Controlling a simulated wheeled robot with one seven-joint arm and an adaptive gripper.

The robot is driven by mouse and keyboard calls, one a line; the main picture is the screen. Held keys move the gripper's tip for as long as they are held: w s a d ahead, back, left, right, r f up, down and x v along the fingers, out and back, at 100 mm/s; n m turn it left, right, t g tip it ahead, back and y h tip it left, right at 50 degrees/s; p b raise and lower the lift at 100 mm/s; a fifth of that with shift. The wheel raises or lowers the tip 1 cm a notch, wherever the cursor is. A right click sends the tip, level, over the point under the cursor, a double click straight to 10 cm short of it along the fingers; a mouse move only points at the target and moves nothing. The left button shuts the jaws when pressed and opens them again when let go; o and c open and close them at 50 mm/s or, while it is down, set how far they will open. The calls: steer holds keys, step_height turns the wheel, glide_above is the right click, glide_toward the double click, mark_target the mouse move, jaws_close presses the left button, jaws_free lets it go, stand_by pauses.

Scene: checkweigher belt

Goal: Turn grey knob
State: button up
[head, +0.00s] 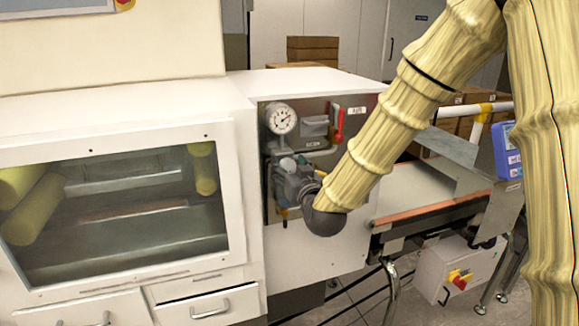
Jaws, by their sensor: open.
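The metal air panel (350,125) is on the side of the white machine cabinet. It carries a round pressure gauge (281,119). Below the gauge, a small rounded grey part (287,164) shows, which looks like the grey knob; it is partly covered. My gripper (288,186) is open at the lower left of the panel, right at the grey fittings. My wrist hides part of it, and I cannot tell whether its fingers are around the knob or touching it.
A red-handled valve (339,125) and a grey block (314,125) sit right of the gauge. A conveyor belt (428,190) extends to the right, with a control box (458,272) below. A windowed cabinet (120,205) stands left. Cartons (312,49) stand behind.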

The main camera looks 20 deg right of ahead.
steer(key=c, duration=1)
steer(key=shift+c, duration=0.2)
steer(key=shift+n, duration=0.4)
steer(key=shift+n+b, duration=0.4)
steer(key=o, duration=1)
steer(key=shift+o, duration=0.2)
